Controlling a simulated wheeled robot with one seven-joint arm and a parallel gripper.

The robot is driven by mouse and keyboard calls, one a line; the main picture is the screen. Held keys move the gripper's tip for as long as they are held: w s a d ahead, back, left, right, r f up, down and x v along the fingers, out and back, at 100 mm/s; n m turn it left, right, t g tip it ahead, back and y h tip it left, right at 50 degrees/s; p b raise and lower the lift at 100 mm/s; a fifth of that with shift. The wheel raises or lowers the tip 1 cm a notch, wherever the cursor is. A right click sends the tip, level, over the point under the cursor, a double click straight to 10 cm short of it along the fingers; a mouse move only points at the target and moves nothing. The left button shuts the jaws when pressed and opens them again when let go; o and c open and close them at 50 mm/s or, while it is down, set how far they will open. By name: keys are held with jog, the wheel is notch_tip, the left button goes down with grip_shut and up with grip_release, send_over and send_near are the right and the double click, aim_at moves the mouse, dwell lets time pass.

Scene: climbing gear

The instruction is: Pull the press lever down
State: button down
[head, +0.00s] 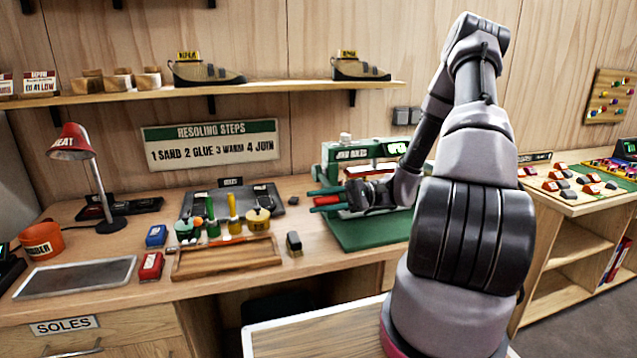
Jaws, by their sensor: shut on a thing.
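The press (331,154) is a green and white machine at the back of the bench, right of centre, on a green base mat (365,234). My gripper (316,200) is in front of it, reaching in from the right, with its two dark teal fingers pointing left. The fingers are shut on a red grip, which looks like the press lever (327,201). The lever's link to the press is hidden behind my gripper and arm. My arm also covers the right part of the press.
A red lamp (70,142) stands at the left. A shelf (215,94) with shoes runs above. A second table (590,198) is at the right.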

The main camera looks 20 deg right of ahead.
jog(key=f+n, duration=0.2)
jog(key=f, duration=0.3)
jog(key=shift+w+d+n, duration=0.1)
jog(key=shift+w+n, duration=0.2)
jog(key=shift+n, duration=0.1)
jog(key=shift+f, duration=0.1)
jog(key=c, duration=0.6)
grip_release()
jog(key=shift+w+f, duration=0.1)
jog(key=shift+w, duration=0.05)
jog(key=d, duration=1)
jog(key=shift+d, duration=0.35)
